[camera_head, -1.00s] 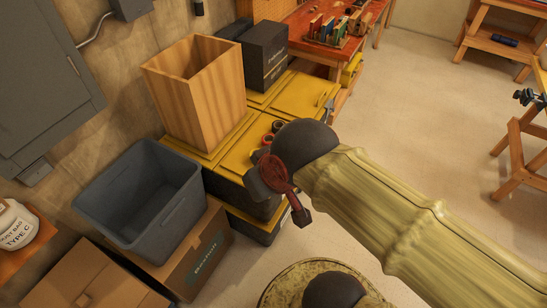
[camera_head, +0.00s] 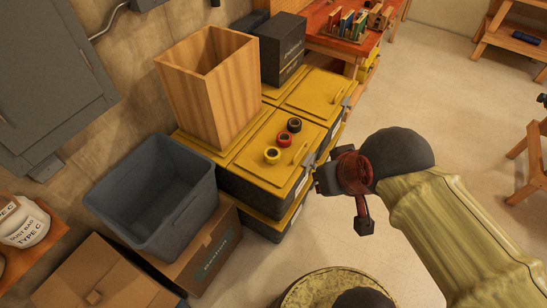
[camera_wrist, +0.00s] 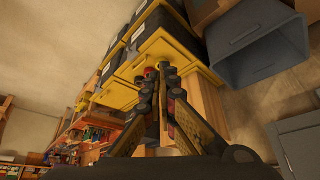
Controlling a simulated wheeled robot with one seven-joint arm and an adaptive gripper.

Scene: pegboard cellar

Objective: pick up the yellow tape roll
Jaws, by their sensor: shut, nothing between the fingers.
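The yellow tape roll (camera_head: 272,155) lies flat on the yellow lid of a black storage box (camera_head: 262,172), at the near end of a short row. A red tape roll (camera_head: 284,138) and a black tape roll (camera_head: 295,125) lie just behind it. My gripper (camera_head: 325,180) is to the right of the box, apart from the rolls. In the wrist view my gripper (camera_wrist: 162,68) is shut with its fingertips together and nothing between them. There the yellow tape roll (camera_wrist: 163,65) shows just beyond the fingertips, partly hidden by them.
A tall open wooden bin (camera_head: 210,95) stands on the lids behind the rolls to the left. A grey open tub (camera_head: 150,195) sits on a cardboard box (camera_head: 215,262) at left. A black case (camera_head: 280,50) stands farther back.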

